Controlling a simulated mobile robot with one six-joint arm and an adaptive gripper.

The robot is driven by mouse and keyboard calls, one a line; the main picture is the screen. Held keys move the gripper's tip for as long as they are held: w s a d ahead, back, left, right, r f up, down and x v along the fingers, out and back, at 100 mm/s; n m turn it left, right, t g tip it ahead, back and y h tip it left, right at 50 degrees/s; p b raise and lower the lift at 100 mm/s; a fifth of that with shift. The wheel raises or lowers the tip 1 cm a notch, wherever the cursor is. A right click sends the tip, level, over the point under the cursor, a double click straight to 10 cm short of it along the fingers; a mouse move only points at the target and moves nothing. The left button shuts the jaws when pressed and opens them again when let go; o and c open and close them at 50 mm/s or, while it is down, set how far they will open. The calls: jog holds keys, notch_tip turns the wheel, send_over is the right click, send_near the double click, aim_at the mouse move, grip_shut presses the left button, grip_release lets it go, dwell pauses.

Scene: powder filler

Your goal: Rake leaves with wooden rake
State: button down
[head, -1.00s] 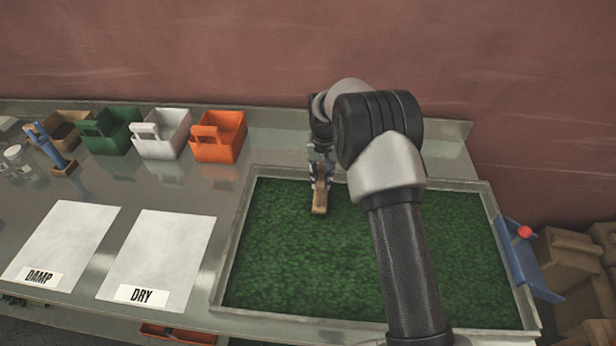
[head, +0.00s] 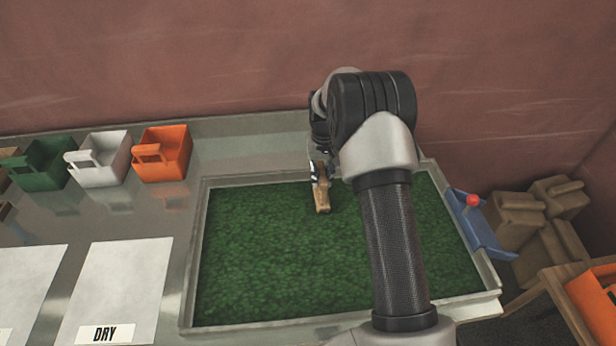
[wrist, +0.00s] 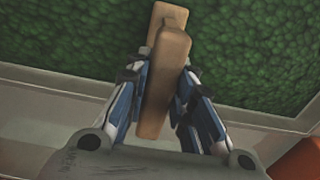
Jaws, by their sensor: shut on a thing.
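Green leaves (head: 270,265) fill a wide shallow metal tray (head: 190,290) on the counter; they also show in the wrist view (wrist: 60,40). My gripper (head: 318,178) is over the back middle of the tray. It is shut on the wooden rake (wrist: 165,75), whose light brown body stands between the two fingers in the wrist view. In the head view the rake (head: 322,203) points down at the leaves. I cannot tell whether its lower end touches them. My arm hides part of the tray's right side.
Green (head: 45,163), white (head: 98,157) and orange (head: 163,153) scoop-like bins stand at the back left. A white sheet labelled DRY (head: 118,285) lies left of the tray. A blue holder with a red knob (head: 480,225) is at the right edge. Brown sacks (head: 540,225) lie beyond it.

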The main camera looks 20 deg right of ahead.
jog(key=s+d, duration=0.4)
jog(key=d, duration=1.4)
jog(key=s+d, duration=0.3)
jog(key=d, duration=1.5)
notch_tip(320, 180, up, 6)
jog(key=p, duration=0.5)
jog(key=shift+a+r, duration=0.15)
jog(key=shift+r, duration=0.1)
jog(key=shift+s, duration=0.1)
